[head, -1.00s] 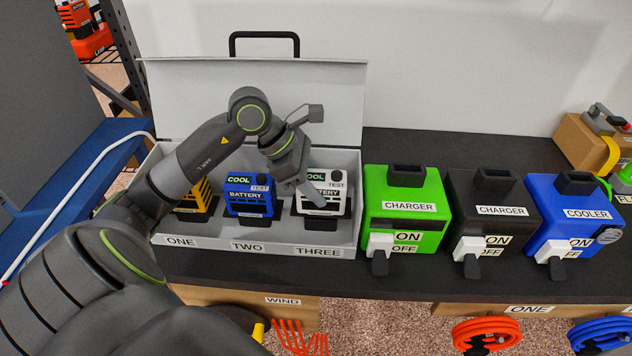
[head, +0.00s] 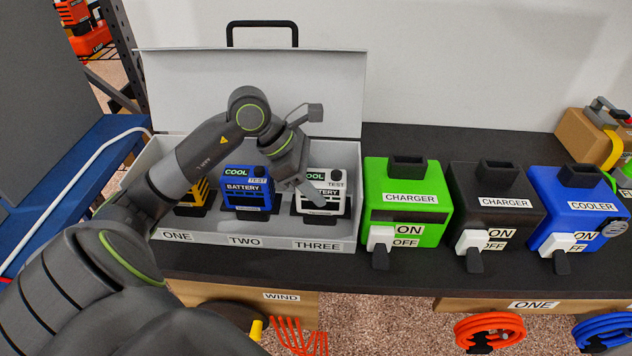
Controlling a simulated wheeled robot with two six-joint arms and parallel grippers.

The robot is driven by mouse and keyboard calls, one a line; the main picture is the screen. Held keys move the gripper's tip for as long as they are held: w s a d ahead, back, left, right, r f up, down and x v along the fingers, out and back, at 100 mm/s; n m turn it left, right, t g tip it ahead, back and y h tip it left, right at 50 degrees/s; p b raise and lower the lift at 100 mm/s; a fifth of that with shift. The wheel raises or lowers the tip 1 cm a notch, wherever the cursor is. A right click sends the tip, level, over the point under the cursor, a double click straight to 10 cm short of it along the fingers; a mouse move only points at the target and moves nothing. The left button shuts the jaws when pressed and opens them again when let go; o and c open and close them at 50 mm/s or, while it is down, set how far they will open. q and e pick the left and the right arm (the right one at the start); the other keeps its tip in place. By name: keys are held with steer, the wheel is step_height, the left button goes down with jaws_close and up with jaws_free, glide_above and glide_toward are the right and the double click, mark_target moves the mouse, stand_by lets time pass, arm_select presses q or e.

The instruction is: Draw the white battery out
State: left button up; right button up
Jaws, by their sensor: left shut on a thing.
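The white battery (head: 331,191) stands upright in the grey case (head: 345,237), in the bay labelled THREE. It has a black knob on top, a TEST label and a black base. My left gripper (head: 313,193) reaches in from the upper left and is shut on the white battery. The gripper hides part of the battery's left side and front, and its far finger cannot be made out. The battery still sits low in its bay. My right gripper is not in view.
A blue battery (head: 247,190) in bay TWO and a yellow one (head: 192,196) in bay ONE stand to the left. The case lid (head: 190,85) is open behind.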

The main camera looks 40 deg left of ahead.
arm_select(q)
steer(key=shift+d, duration=0.15)
steer(key=o, duration=1.4)
steer(key=shift+o, duration=0.2)
steer(key=shift+f, duration=0.1)
